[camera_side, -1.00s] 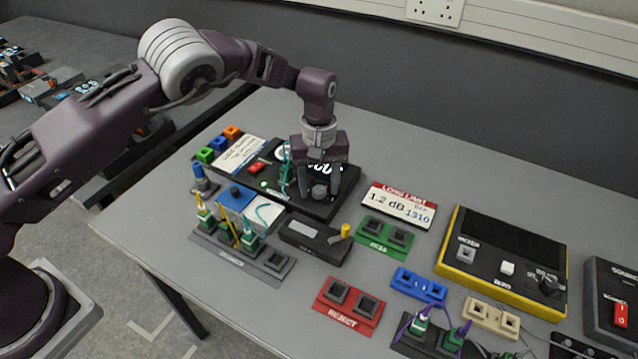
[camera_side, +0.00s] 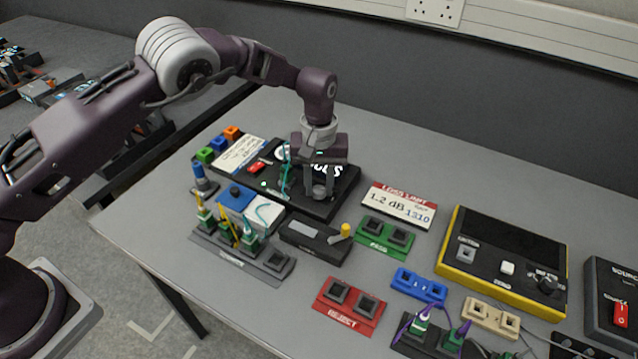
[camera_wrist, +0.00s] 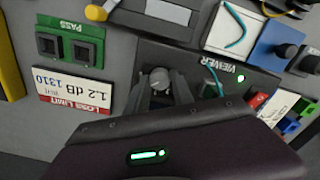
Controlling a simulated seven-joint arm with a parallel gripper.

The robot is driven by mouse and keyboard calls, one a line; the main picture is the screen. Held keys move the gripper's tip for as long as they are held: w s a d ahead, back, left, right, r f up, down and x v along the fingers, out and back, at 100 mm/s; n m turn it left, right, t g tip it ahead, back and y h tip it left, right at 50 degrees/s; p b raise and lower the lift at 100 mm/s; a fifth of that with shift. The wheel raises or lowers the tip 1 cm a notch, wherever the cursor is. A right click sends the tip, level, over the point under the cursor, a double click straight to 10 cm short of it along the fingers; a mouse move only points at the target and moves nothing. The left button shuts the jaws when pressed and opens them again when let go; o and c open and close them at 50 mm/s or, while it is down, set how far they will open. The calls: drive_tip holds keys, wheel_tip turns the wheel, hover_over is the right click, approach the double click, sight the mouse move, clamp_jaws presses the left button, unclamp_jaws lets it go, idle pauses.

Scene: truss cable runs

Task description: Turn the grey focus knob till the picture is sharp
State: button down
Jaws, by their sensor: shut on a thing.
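The grey focus knob (camera_wrist: 160,80) sits on the black viewer unit (camera_side: 345,190). In the side view the knob (camera_side: 319,191) shows between the fingertips. My gripper (camera_side: 320,190) points down over the viewer, its fingers shut on the knob. In the wrist view my gripper (camera_wrist: 160,88) has a finger on each side of the knob. The viewer's picture is mostly hidden behind my gripper in the side view, with only white parts showing, so I cannot tell how sharp it is. A teal cable (camera_side: 285,170) runs beside the gripper at the viewer.
A loss limit card (camera_side: 398,206) and a green PASS holder (camera_side: 385,238) lie to the right. A dark device with a yellow cap (camera_side: 315,240) and a grey connector rack (camera_side: 240,255) are in front. A yellow-edged meter (camera_side: 508,260) stands further right.

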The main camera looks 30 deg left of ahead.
sight(319, 189)
drive_tip(key=m, duration=0.5)
drive_tip(key=shift+m, duration=0.4)
idle(0.4)
drive_tip(key=c, duration=1.1)
unclamp_jaws()
wheel_tip(319, 189, up, 7)
drive_tip(key=shift+r, duration=0.1)
